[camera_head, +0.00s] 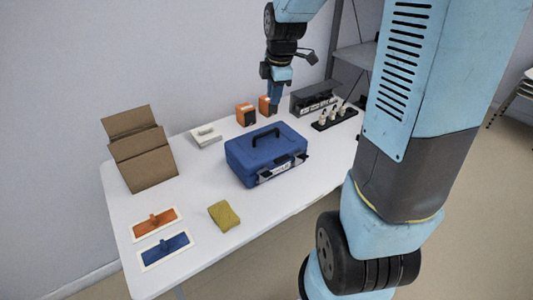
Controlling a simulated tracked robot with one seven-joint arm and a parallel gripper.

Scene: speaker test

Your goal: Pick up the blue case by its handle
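The blue case (243,160) lies flat on the white table (215,258), with a label and dark latches on its front side. Its black handle (265,136) stands up as an arch on top of the case. My gripper (274,103) points down above the back of the table, behind and a little above the handle in the picture. It looks apart from the handle. The fingers are small and seen edge-on, so I cannot tell how far apart they are. Nothing shows held in them.
Two orange boxes (245,115) and a dark box (312,97) stand behind the case, with a black tray (335,118) of pale pieces to the right.

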